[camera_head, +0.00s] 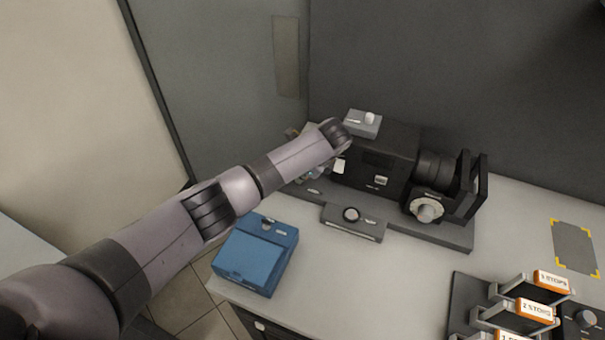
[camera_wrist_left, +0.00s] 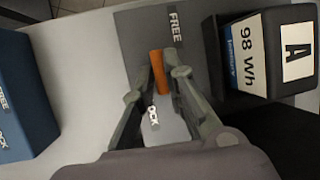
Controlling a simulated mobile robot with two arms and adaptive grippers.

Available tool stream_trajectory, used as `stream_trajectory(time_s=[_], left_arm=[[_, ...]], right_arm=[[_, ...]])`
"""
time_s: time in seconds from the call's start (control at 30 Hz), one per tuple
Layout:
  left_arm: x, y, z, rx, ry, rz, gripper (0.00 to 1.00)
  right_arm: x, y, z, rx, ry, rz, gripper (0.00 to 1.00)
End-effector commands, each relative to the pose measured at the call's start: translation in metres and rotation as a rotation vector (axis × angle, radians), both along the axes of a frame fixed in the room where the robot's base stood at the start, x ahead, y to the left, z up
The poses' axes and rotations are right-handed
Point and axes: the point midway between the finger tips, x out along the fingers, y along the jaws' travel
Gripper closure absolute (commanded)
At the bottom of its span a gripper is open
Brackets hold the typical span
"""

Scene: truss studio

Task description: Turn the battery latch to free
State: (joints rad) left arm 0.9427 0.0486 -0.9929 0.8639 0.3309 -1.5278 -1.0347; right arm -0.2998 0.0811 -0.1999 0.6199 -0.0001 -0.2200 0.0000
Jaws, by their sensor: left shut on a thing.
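In the left wrist view, the battery latch (camera_wrist_left: 158,61) is a short orange lever on a grey plate (camera_wrist_left: 140,25). The word FREE is near the plate's far end, and LOCK, partly covered, is near my gripper. My left gripper (camera_wrist_left: 161,75) is shut on the lever, one finger on each side. The battery (camera_wrist_left: 240,60), black with a white "A" label and "98 Wh", is just to the right. In the head view my left arm reaches to the rear of the black camera (camera_head: 390,150); its gripper is mostly hidden there. My right gripper is not in view.
A blue box (camera_head: 255,260) stands at the table's front left edge; it also shows in the wrist view (camera_wrist_left: 20,110). A rack with orange-labelled pieces (camera_head: 525,310) is at lower right. Bare table (camera_head: 360,290) lies between them. Dark walls close off the back.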

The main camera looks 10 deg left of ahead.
Motion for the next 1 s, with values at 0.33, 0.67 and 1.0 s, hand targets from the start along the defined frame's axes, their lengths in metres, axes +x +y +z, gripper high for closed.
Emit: stream_trajectory(time_s=[0.33, 0.67, 1.0], left_arm=[[0.000, 0.000, 0.000, -0.001, -0.002, 0.001, 0.73], [0.000, 0.000, 0.000, 0.000, 0.000, 0.000, 0.68], [-0.009, -0.015, 0.039, -0.003, -0.004, -0.002, 0.68]], right_arm=[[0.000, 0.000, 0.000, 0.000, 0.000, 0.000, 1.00], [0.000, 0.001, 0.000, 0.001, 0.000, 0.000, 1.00], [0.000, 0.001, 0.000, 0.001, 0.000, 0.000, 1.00]])
